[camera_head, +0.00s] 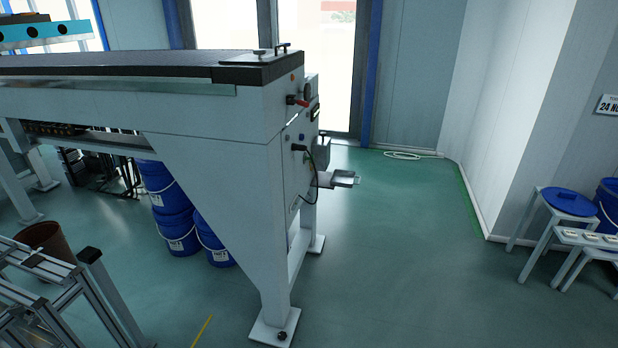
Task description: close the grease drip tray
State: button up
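A small grey tray (343,179) sticks out to the right from the end panel (298,160) of a large white machine. I take it to be the grease drip tray; it is pulled out. Its inside is small and hard to make out at this distance. A black cable hangs on the panel just left of it. My gripper is not in view.
The white machine (215,150) fills the left and middle, with a foot plate (275,327) on the floor. Blue buckets (170,210) stand under it. A metal frame (60,285) is at lower left. Stools (560,215) stand at right. The green floor right of the machine is clear.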

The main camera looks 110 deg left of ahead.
aim_at(340, 178)
jog(key=j+u, duration=0.15)
jog(key=u, duration=3.75)
jog(key=i+l, duration=0.2)
jog(key=l, duration=0.2)
jog(key=i+l+u, duration=0.1)
jog(key=l, duration=0.25)
jog(key=i+l, duration=0.2)
jog(key=l, duration=0.2)
jog(key=i+l, duration=0.2)
jog(key=l, duration=0.2)
jog(key=i+l+u, duration=0.1)
jog(key=l, duration=0.3)
jog(key=i+l, duration=0.2)
jog(key=l, duration=0.2)
jog(key=i+l, duration=0.15)
jog(key=l, duration=0.2)
jog(key=i+l, duration=0.15)
jog(key=l, duration=0.15)
jog(key=i+l, duration=0.1)
jog(key=l, duration=0.25)
jog(key=i+l, duration=0.15)
jog(key=l, duration=0.2)
jog(key=i+l, duration=0.15)
jog(key=l, duration=0.15)
jog(key=i+j+z, duration=0.35)
jog(key=i+j, duration=0.4)
jog(key=i, duration=0.05)
